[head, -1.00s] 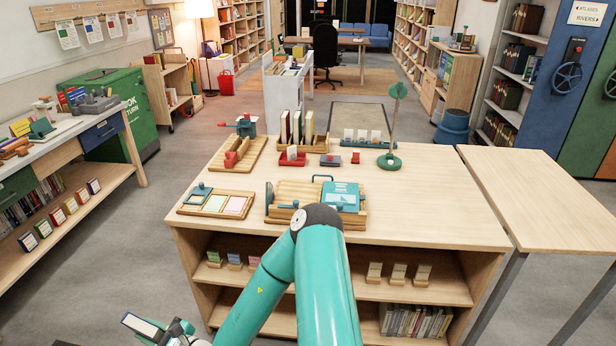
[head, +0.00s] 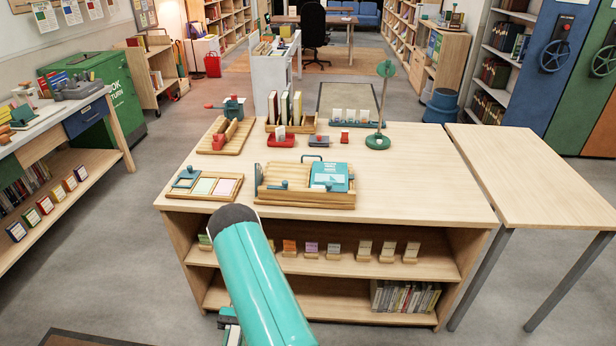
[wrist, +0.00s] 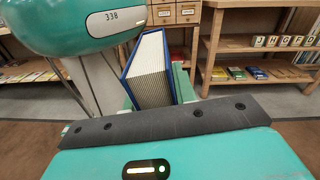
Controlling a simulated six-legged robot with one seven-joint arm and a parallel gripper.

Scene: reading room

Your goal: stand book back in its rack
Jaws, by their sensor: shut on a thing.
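My gripper (wrist: 155,95) is shut on a book (wrist: 149,72) with a blue cover and pale page edges, tilted in the wrist view. Green finger parts show at both sides of the book. In the head view only a bit of my gripper (head: 230,328) shows at the bottom, behind my arm, and the book is hidden there. A wooden rack (head: 313,128) with a few upright books (head: 285,107) stands at the back of the table, well away from my gripper. I cannot tell from its look whether the held book belongs there.
The wooden table (head: 420,185) has clear top on its right. A side table (head: 540,180) adjoins at right. Open floor lies left.

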